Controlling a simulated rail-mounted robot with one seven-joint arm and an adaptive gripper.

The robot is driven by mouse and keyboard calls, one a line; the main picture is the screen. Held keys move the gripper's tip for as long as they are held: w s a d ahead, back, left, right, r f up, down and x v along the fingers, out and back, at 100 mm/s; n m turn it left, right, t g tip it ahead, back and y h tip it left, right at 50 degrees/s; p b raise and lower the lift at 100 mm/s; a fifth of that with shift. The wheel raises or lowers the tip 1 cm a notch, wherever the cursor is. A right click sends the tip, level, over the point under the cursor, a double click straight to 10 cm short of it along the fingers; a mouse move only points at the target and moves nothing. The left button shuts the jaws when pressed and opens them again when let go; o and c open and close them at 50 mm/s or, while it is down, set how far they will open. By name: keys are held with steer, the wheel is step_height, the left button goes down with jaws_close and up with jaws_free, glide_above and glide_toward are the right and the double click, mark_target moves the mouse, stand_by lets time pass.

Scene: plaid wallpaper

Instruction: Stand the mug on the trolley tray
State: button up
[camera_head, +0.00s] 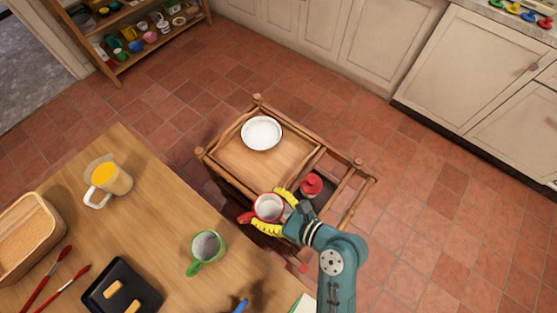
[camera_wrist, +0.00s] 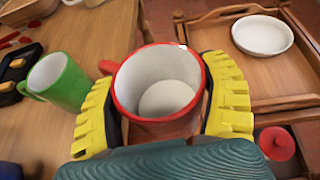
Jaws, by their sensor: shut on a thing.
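A red mug with a white inside (camera_head: 269,207) is held upright between the yellow fingers of my gripper (camera_head: 271,210). In the wrist view the mug (camera_wrist: 160,85) fills the space between both fingers (camera_wrist: 165,110), its handle toward the upper left. In the head view the mug appears at the gap between the wooden table and the trolley, near the tray's front edge. The wooden trolley tray (camera_head: 240,165) carries a white bowl (camera_head: 262,133) at its back; the bowl also shows in the wrist view (camera_wrist: 262,35). The tray's front half is bare.
A green mug (camera_head: 207,246), a glass jug of orange drink (camera_head: 112,178) and a black tray (camera_head: 120,287) stand on the table (camera_head: 160,225). A red-lidded pot (camera_head: 311,185) sits at the trolley's right side. The trolley has raised rails and corner posts.

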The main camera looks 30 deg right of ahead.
steer(key=w+d+f+m+h+b, duration=0.1)
steer(key=w+d+f+b, duration=0.15)
steer(key=w, duration=0.25)
steer(key=w+d+f+m+t+h+b, duration=0.1)
steer(key=w+d+b, duration=0.15)
steer(key=w, duration=0.35)
steer(key=w+d+f+m+h+b, duration=0.1)
steer(key=w+d+f+b, duration=0.1)
steer(key=w+d, duration=0.25)
steer(key=f+b, duration=0.1)
steer(key=f, duration=0.2)
steer(key=f+b, duration=0.2)
steer(key=f, duration=0.1)
steer(key=a+f+b, duration=0.1)
steer(key=f, duration=0.2)
steer(key=shift+w+f+b, duration=0.25)
steer(key=shift+w+b, duration=0.1)
steer(key=shift+b, duration=0.05)
steer(key=shift+f, duration=0.1)
